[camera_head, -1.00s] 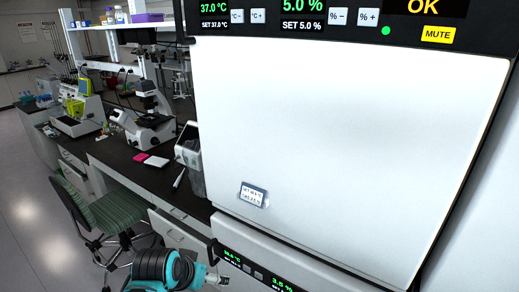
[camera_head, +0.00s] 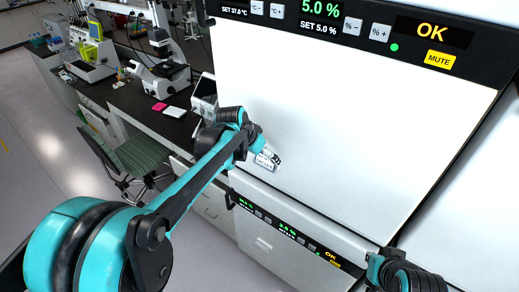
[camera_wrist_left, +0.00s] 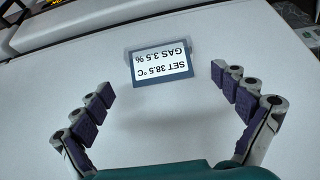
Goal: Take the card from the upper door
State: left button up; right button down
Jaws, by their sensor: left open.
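The card (camera_head: 267,161) is a small white label in a grey-blue holder, low on the white upper door (camera_head: 340,130). In the left wrist view the card (camera_wrist_left: 160,65) appears upside down and reads SET 38.5 °C, GAS 3.5 %. My left gripper (camera_head: 268,157) is at the door, partly covering the card in the head view. In the left wrist view my left gripper (camera_wrist_left: 163,82) is open, one finger on each side of the card and apart from it. Part of my right arm shows at the bottom right; its fingertips cannot be made out.
A control panel (camera_head: 390,32) runs above the upper door. A lower unit with its own display (camera_head: 285,232) sits below. At left are a bench with a microscope (camera_head: 160,70) and a green chair (camera_head: 148,155). Open floor lies at lower left.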

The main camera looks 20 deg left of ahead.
aim_at(266, 159)
pick_arm(q)
jog(key=x, duration=0.2)
jog(key=shift+w+f, duration=0.2)
jog(key=shift+f, duration=0.05)
jog(key=shift+w+d+f, duration=0.1)
jog(key=shift+w+f, duration=0.05)
jog(key=shift+f, duration=0.3)
jog(key=c, duration=1.9)
jog(key=shift+r+p, duration=1.35)
jog(key=shift+r, duration=0.65)
jog(key=shift+c, duration=0.2)
jog(key=shift+f, duration=0.1)
